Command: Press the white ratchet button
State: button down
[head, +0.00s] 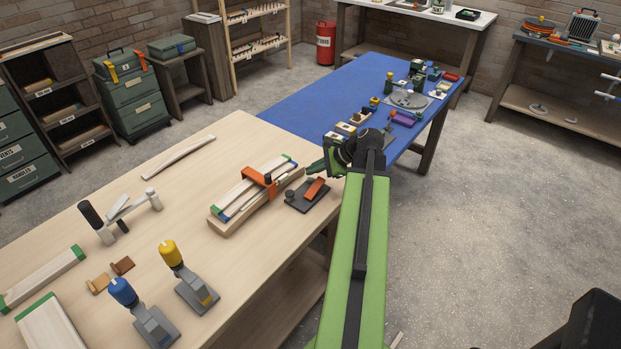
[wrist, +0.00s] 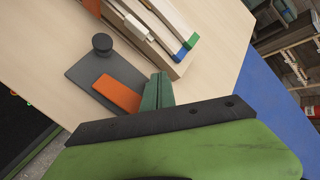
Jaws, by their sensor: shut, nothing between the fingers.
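I cannot make out a white ratchet button for certain in either view. My gripper (head: 317,167) is shut and empty at the right edge of the wooden bench; its green fingers (wrist: 159,90) lie together in the wrist view. Just beside the fingertips is a dark grey plate (head: 300,203) with a round black knob (wrist: 102,43) and an orange bar (wrist: 117,95). The fingers look close to the orange bar; I cannot tell whether they touch. Beside the plate, an orange clamp (head: 258,178) spans wooden and white strips with green and blue ends.
The wooden bench (head: 190,165) also bears a black-handled tool with white parts (head: 125,207), a yellow-topped device (head: 170,254) and a blue-topped device (head: 122,292). A blue table (head: 300,106) with several small items stands beyond. Open floor lies to the right.

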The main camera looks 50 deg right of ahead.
aim_at(313, 180)
jog(key=shift+r+p, duration=2.45)
jog(key=shift+r, duration=0.15)
jog(key=shift+f, duration=0.1)
